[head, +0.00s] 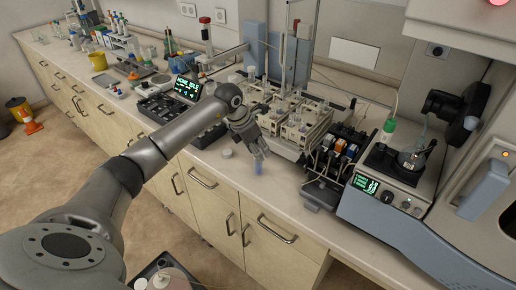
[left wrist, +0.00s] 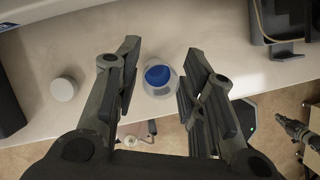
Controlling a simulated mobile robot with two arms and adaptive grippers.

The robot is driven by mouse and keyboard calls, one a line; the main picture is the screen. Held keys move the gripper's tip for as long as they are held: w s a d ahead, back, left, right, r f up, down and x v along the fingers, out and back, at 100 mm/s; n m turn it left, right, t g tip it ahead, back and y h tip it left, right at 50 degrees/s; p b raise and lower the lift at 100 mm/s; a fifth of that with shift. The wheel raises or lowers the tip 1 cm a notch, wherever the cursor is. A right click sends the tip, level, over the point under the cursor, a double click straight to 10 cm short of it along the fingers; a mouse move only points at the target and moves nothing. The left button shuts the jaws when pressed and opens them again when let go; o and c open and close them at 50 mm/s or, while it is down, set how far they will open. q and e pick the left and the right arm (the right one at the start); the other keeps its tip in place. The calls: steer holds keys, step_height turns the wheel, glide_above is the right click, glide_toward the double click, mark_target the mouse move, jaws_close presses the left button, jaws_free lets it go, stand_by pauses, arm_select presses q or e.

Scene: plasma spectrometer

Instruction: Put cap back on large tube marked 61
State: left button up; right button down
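A clear tube with blue contents (head: 258,168) stands near the counter's front edge, and its open round top with blue inside (left wrist: 158,76) shows in the left wrist view. No number is readable on it. A round white cap (head: 227,153) lies on the counter to the tube's left, and it also shows in the left wrist view (left wrist: 63,89). My left gripper (head: 259,150) is above the tube, pointing down. In the left wrist view its fingers (left wrist: 163,58) are apart, with the tube between them in the picture. What seems to be my right gripper (left wrist: 292,126) shows small at the right edge.
Racks with clear vessels (head: 295,120) stand behind the tube. A black unit with a display (head: 185,90) is at left. The counter around the tube and cap is clear.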

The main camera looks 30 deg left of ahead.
arm_select(q)
steer(key=shift+r, duration=0.1)
steer(key=shift+r, duration=0.2)
steer(key=shift+b+v, duration=1.15)
steer(key=shift+v, duration=4.75)
steer(key=shift+s+f, duration=0.1)
